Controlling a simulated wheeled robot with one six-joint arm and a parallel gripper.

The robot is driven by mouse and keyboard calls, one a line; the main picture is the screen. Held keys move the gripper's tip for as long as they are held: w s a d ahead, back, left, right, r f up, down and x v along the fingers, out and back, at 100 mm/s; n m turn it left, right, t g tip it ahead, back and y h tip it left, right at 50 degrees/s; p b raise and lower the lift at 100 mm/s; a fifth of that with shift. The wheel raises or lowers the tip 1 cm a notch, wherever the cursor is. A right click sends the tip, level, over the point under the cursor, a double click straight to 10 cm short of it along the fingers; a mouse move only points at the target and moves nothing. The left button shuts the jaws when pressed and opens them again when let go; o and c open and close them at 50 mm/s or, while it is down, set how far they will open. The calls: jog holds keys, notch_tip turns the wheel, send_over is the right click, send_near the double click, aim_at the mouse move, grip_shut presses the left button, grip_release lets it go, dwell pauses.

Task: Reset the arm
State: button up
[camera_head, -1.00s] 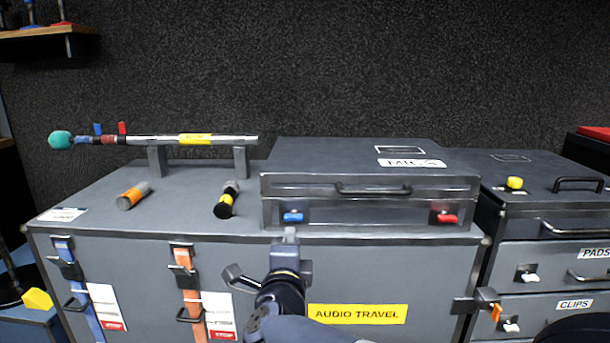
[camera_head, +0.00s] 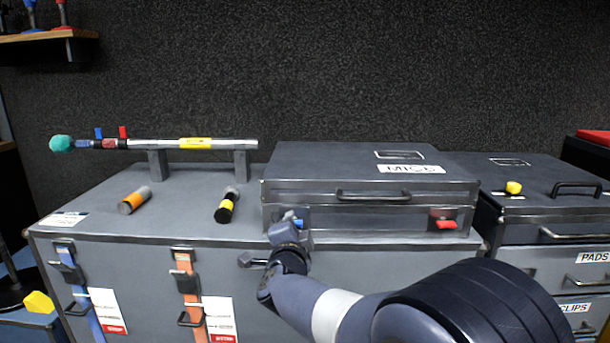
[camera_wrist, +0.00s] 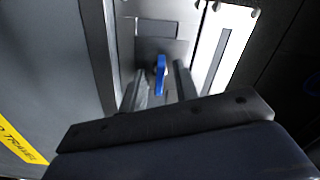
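My gripper (camera_head: 289,222) is at the front left of the grey MICS case (camera_head: 370,161), over its blue latch (camera_head: 299,224). In the wrist view my gripper (camera_wrist: 162,82) has its two fingers apart. The blue latch (camera_wrist: 160,74) shows in the gap between them, and I cannot tell whether a finger touches it. In the head view my gripper hides most of that latch. My arm reaches in from the lower right. The case lid is down.
The MICS case stands on the AUDIO TRAVEL trunk (camera_head: 140,255). A red latch (camera_head: 443,224) is at its front right. A pole (camera_head: 220,144) rests on stands behind. Drawers (camera_head: 575,232) stand at right.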

jog(key=shift+n+p, duration=2.65)
jog(key=shift+n, duration=0.65)
